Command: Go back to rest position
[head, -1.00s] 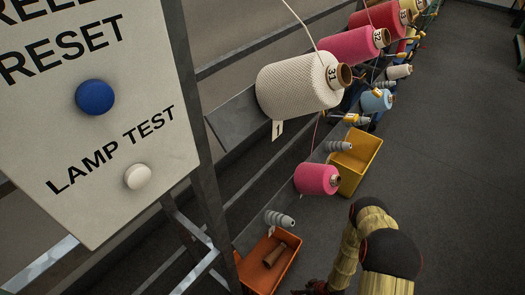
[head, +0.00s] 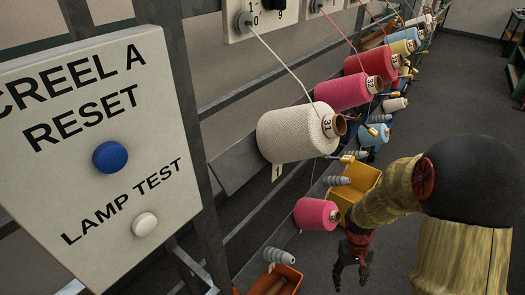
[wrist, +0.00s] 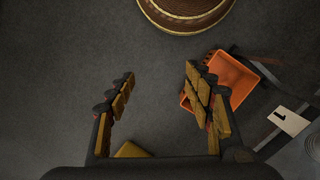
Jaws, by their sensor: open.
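My gripper (head: 352,272) hangs at the end of my arm at the lower middle of the head view, pointing down. In the wrist view my gripper (wrist: 158,100) has its two fingers wide apart with only grey floor between them. It holds nothing. In the head view the gripper is just below a pink cone (head: 317,214) and in front of a yellow bin (head: 362,183). No contact with either can be made out.
A creel with a white cone (head: 290,133) and several coloured cones runs to the back. An orange bin (head: 284,281) is low; the wrist view also shows an orange bin (wrist: 232,75). A panel (head: 100,200) with blue and white buttons stands left. The floor at right is open.

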